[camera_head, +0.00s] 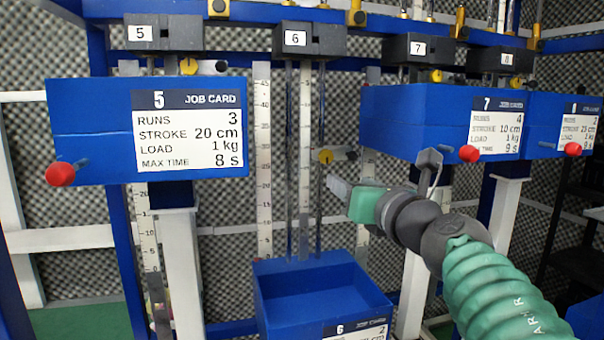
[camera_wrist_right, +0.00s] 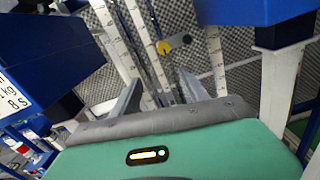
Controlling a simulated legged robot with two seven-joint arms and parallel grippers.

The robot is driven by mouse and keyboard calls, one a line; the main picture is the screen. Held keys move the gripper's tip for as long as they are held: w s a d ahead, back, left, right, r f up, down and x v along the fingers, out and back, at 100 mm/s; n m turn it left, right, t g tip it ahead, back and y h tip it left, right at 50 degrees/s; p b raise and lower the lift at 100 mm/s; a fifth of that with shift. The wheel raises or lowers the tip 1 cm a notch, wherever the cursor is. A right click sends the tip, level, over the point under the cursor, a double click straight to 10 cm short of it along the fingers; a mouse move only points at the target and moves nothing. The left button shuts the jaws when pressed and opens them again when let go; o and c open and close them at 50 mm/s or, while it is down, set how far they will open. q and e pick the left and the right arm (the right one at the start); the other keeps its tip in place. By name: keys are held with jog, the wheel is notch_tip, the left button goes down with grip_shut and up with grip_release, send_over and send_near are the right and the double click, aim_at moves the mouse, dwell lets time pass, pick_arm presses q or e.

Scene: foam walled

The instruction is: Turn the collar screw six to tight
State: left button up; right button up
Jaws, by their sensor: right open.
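The collar screw at station six has a yellow knob (camera_head: 326,156) with a dark centre, on a small collar beside the upright rods under block 6 (camera_head: 309,39). In the right wrist view the yellow knob (camera_wrist_right: 163,47) lies ahead of the fingers, with a dark round part (camera_wrist_right: 187,39) beside it. My right gripper (camera_head: 384,172) is open and empty, to the right of and slightly below the knob in the head view. In the wrist view its fingers (camera_wrist_right: 161,78) stand apart, with a gap to the knob. My left gripper is not in view.
A blue open box (camera_head: 268,299) hangs low at station six. Raised blue boxes five (camera_head: 90,125) and seven (camera_head: 410,130), with red knobs, flank the space around the screw. White posts and rulers (camera_head: 264,190) stand close by.

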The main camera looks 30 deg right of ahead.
jog(key=r+n, duration=0.1)
jog(key=r, duration=0.1)
jog(key=p, duration=0.6)
send_near(327, 158)
jog(key=shift+n, duration=0.3)
jog(key=x, duration=0.7)
jog(key=shift+w+a, duration=0.1)
jog(key=shift+w, duration=0.25)
jog(key=shift+w+d, duration=0.3)
jog(key=shift+d, duration=0.3)
jog(key=shift+a, duration=0.4)
jog(key=c, duration=0.6)
jog(key=shift+d, duration=0.1)
grip_shut()
